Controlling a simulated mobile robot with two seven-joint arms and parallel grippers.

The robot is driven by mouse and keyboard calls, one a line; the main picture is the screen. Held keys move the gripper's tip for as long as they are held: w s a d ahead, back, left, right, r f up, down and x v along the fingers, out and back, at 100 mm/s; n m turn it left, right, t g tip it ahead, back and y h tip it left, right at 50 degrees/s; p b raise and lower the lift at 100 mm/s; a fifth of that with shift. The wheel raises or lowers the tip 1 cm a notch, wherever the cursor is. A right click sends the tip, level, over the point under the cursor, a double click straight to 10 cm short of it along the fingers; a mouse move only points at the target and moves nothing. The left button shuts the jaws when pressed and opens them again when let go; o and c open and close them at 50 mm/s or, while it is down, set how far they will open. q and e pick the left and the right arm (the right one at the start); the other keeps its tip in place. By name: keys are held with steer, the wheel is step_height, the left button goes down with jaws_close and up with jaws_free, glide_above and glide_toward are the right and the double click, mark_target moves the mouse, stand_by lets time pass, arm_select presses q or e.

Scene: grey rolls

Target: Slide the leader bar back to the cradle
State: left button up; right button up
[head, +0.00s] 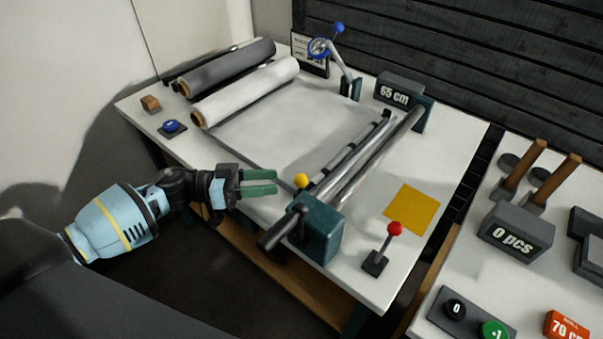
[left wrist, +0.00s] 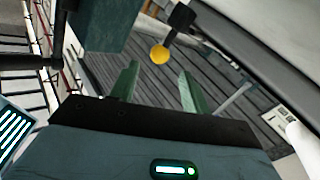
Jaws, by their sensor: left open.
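A long dark bar with pale patches (head: 349,154), which looks like the leader bar, lies beside the shiny rollers (head: 376,156) at the end of the white sheet. A yellow ball knob (head: 301,181) stands at its near end, and shows in the left wrist view (left wrist: 159,54) just beyond the fingertips. My left gripper (head: 276,181) is open and empty, left of the knob, with its green fingers pointing at it and apart from it. In the left wrist view the gripper (left wrist: 158,72) frames the knob. I cannot tell which part is the cradle. My right gripper is not in view.
A teal block with a black handle (head: 319,231) stands right of the gripper. A red-knobbed lever (head: 395,229) and a yellow square (head: 412,208) are nearby. White (head: 245,90) and grey rolls (head: 229,64) lie at the back left. The white sheet (head: 285,125) area is clear.

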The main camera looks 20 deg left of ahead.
mark_target(300, 180)
arm_select(q)
steer(key=shift+p+x, duration=0.3)
steer(key=shift+x, duration=3.65)
jaws_close()
